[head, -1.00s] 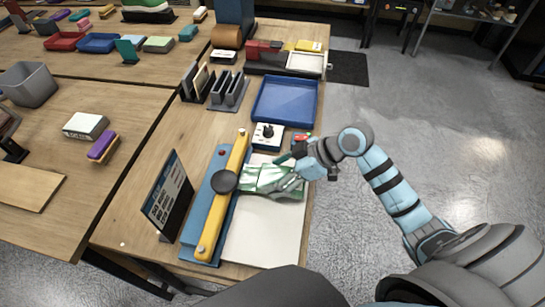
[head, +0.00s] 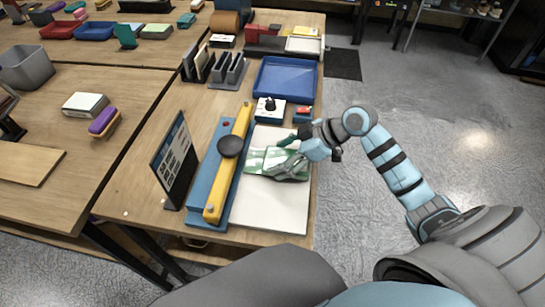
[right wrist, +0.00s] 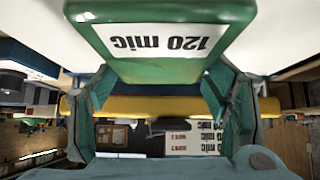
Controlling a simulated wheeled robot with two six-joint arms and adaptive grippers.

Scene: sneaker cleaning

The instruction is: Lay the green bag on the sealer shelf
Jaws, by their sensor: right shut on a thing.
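The green bag (head: 262,159) has a white label reading "120 mic", which shows upside down in the right wrist view (right wrist: 150,45). My right gripper (head: 287,156) is shut on the bag, with one finger on each side of it. In the head view the bag is over the far part of the white sealer shelf (head: 272,212), its left end close to the yellow sealer arm (head: 240,120). I cannot tell whether the bag touches the shelf. The sealer's blue base (head: 199,207) and black knob (head: 231,146) are left of the bag. My left gripper is not in view.
A black sign (head: 174,160) stands left of the sealer. Behind the shelf are a white box with a black dial (head: 270,111), a small red-topped item (head: 304,111) and a blue tray (head: 286,77). The near part of the shelf is bare.

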